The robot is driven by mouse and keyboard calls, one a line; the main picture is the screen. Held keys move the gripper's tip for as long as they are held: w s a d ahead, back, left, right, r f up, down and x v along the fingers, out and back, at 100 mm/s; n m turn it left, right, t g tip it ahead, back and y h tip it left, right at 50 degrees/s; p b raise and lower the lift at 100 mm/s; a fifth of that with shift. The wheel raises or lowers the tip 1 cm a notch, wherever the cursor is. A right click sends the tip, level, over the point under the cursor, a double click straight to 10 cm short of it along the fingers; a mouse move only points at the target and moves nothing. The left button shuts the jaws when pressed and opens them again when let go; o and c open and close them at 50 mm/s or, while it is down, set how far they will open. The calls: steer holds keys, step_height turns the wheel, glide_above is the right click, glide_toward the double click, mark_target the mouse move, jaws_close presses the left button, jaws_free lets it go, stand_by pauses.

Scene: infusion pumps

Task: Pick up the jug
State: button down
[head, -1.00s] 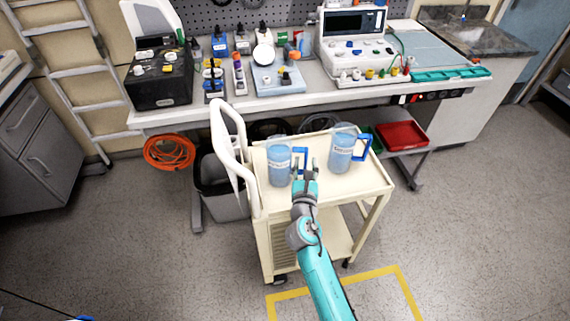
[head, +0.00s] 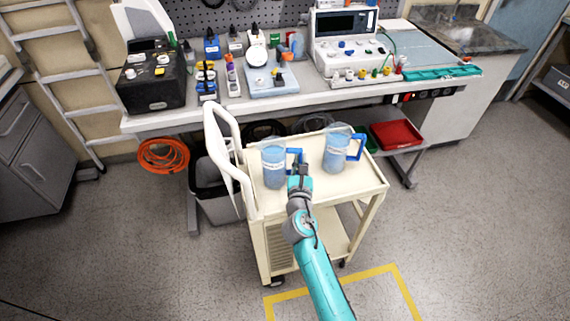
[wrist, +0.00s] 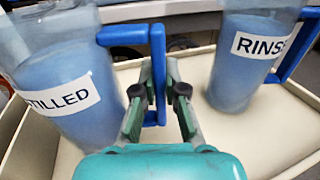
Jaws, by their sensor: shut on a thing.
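Two clear jugs of blue liquid with blue handles stand on the cream cart (head: 335,205). The left jug (head: 274,168) has a label reading "...TILLED" in the wrist view (wrist: 70,85). The right jug (head: 336,152) has a label starting "RINS" in the wrist view (wrist: 240,65). My gripper (wrist: 160,100) is shut on the left jug's handle (wrist: 158,70), with one finger on each side of its upright bar. In the head view my gripper (head: 301,172) is between the two jugs. The left jug appears to rest on the cart top.
The cart has a raised rim and a white handle (head: 228,160) at left. Behind it is a workbench (head: 290,100) with a pump, bottles and a black box (head: 150,85). A red tray (head: 397,134) lies under the bench. The floor at right is clear.

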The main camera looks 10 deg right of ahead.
mark_target(301, 150)
steer(key=shift+r, duration=0.15)
step_height(301, 150, up, 10)
steer(key=shift+f, duration=0.1)
stand_by(0.3)
stand_by(0.8)
